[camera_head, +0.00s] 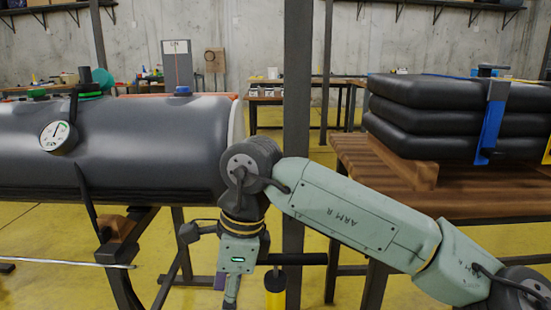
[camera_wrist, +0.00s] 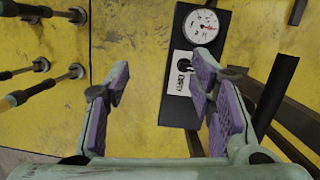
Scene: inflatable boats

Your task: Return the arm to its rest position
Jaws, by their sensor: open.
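My arm (camera_head: 345,217) reaches in from the lower right of the head view. It is bent at a joint near the middle, with the wrist hanging down in front of the dark tube. My gripper points downward, and its fingertips are cut off by the bottom edge there. In the wrist view my gripper (camera_wrist: 162,75) is open, its purple-padded fingers apart with nothing held between them. A dark panel with a gauge (camera_wrist: 202,26) and a labelled switch (camera_wrist: 183,73) lies beyond the fingers, partly hidden by the right one.
The large dark inflated tube (camera_head: 150,145) with a gauge (camera_head: 55,136) is left of my wrist. A dark post (camera_head: 297,100) stands behind my arm. A wooden table (camera_head: 365,160) at right bears a strapped black stack (camera_head: 425,120). Several rods (camera_wrist: 45,88) show at left in the wrist view.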

